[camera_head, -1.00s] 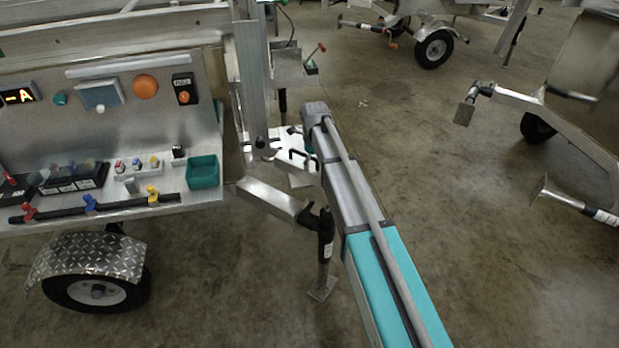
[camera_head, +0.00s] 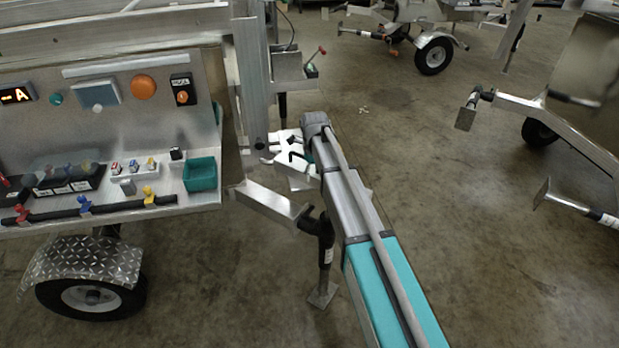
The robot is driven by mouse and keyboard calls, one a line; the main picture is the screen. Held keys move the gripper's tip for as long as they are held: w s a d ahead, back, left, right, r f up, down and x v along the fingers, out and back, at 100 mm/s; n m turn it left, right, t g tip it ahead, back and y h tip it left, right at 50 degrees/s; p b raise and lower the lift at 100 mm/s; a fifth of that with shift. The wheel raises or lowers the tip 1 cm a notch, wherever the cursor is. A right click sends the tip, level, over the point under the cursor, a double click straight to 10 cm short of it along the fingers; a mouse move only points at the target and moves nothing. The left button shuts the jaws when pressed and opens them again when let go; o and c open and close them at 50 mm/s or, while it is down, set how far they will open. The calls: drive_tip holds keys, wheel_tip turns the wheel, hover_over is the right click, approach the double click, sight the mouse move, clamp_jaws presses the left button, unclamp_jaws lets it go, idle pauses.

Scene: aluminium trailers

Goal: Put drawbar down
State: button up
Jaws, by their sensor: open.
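The drawbar (camera_head: 265,202) is a silver square tube at the foot of the near trailer's mast. It slopes down to the right, and its outer end is beside a black support leg (camera_head: 326,240) whose foot plate is on the floor. My arm reaches in from the lower right and passes just right of that leg. My gripper (camera_head: 288,150) is small and partly hidden at the arm's far end. Its dark fingers show open against a pale plate by the mast, above the drawbar. I see nothing held in it. Whether it touches the plate cannot be told.
The near trailer's control panel (camera_head: 130,125) has a shelf with a teal bin (camera_head: 201,174) and colored valves. A wheel (camera_head: 92,298) is below it. The upright mast (camera_head: 252,85) stands close to my gripper. Other trailers (camera_head: 434,54) stand at the right and back. Open floor lies between.

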drive_tip(key=c, duration=1.3)
drive_tip(key=shift+o, duration=0.2)
drive_tip(key=shift+r, duration=0.2)
wheel_tip(320, 180, up, 3)
drive_tip(key=p, duration=0.3)
drive_tip(key=shift+r+p, duration=0.15)
drive_tip(key=shift+p, duration=0.2)
drive_tip(key=s+d+r+p, duration=0.1)
drive_tip(key=r+p, duration=0.1)
drive_tip(key=s+d+r+p, duration=0.2)
drive_tip(key=s+r+p, duration=0.1)
drive_tip(key=shift+r+p, duration=0.3)
drive_tip(key=s+d+r+p, duration=0.3)
drive_tip(key=s+d, duration=0.2)
drive_tip(key=s, duration=0.2)
drive_tip(key=shift+d+r+p, duration=0.2)
drive_tip(key=shift+r+p, duration=0.15)
drive_tip(key=shift+s, duration=0.1)
